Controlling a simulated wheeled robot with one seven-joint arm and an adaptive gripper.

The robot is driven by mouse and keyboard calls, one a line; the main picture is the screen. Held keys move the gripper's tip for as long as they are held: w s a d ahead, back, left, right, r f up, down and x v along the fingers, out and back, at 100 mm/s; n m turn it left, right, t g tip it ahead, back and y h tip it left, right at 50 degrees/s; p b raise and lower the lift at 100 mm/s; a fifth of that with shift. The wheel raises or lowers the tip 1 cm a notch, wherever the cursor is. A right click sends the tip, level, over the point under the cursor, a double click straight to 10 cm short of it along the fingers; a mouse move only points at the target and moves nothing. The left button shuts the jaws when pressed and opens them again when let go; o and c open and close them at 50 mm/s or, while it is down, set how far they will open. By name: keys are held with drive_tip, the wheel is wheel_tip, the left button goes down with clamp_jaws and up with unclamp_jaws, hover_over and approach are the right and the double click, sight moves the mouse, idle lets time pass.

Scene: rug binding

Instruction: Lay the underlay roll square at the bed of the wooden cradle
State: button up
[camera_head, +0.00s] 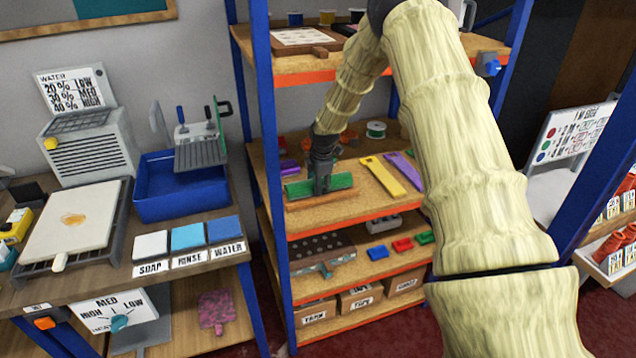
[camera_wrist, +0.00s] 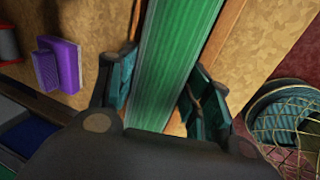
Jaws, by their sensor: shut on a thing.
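The green underlay roll (camera_head: 340,182) is at the front of the middle shelf, roughly parallel to the shelf edge. My gripper (camera_head: 319,188) reaches down from above and is shut on it near its middle. In the wrist view the green roll (camera_wrist: 178,45) runs between the two fingers of my gripper (camera_wrist: 158,85), slightly slanted. A light wooden piece, seemingly the cradle (camera_head: 325,199), shows directly under and in front of the roll. Its wooden edge (camera_wrist: 222,32) also shows along the roll's right side. My gripper hides part of both, and I cannot tell whether the roll touches the bed.
A purple block (camera_head: 289,167) lies just left of the roll. Yellow (camera_head: 383,176) and purple (camera_head: 404,170) flat tools lie to its right. Spools (camera_head: 376,129) stand behind. Blue shelf posts (camera_head: 266,150) and the upper shelf (camera_head: 290,65) bound the space.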

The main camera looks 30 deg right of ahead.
drive_tip(key=shift+f, duration=0.15)
drive_tip(key=o, duration=1.2)
drive_tip(key=shift+r, duration=0.25)
